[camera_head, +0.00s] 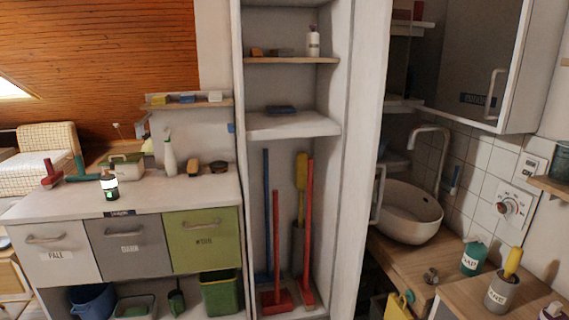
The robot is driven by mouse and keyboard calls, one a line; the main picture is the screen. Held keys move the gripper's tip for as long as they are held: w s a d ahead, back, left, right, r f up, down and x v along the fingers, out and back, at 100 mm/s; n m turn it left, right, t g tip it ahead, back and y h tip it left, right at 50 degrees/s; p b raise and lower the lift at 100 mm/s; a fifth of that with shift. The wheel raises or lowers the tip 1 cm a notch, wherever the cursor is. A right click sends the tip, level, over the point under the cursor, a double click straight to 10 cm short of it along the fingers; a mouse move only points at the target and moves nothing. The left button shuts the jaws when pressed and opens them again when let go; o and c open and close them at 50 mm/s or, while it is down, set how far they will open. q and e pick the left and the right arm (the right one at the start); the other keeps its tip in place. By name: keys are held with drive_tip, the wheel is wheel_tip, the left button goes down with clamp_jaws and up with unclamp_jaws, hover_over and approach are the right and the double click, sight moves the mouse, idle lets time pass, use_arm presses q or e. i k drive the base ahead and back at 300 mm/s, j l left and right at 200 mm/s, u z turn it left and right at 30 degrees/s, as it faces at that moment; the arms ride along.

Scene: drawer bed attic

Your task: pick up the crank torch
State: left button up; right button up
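I cannot pick out a crank torch with certainty. A small dark and white upright object (109,187) with a pale, bright middle stands near the front of the white counter (60,205), above the grey drawer. A small greyish object (431,275) lies on the wooden top below the sink; it is too small to name. Neither of my grippers is in view.
A tall open cupboard (353,160) with brooms divides counter from sink (410,212). The counter's front right is clear.

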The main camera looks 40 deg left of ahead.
sight(109, 184)
drive_tip(key=u, duration=2.25)
drive_tip(key=i+j+z, duration=0.25)
drive_tip(key=i+j, duration=0.55)
drive_tip(key=i+j+z, duration=0.2)
drive_tip(key=i+j, duration=0.75)
